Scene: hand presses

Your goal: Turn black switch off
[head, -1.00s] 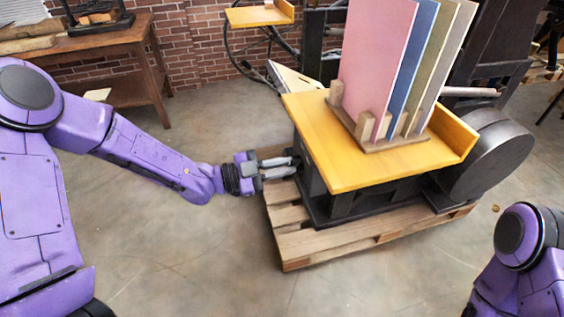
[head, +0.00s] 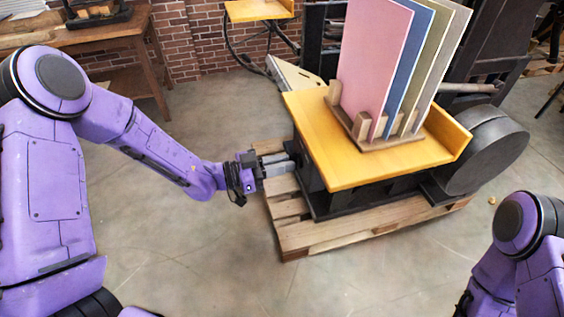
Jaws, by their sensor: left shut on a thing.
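My left gripper (head: 278,165) reaches in from the left to the dark left side of the press (head: 312,178), just under the edge of its yellow tabletop (head: 345,168). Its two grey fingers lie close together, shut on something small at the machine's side. The black switch itself cannot be made out; the fingertips and the dark body hide that spot. My right arm shows only in part at the lower right, and its gripper is out of view.
The press stands on a wooden pallet (head: 330,233). A rack with several coloured boards (head: 375,62) stands on the tabletop, with a round dark drum (head: 487,155) at right. A wooden table (head: 110,35) is at the back left. The floor in front is clear.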

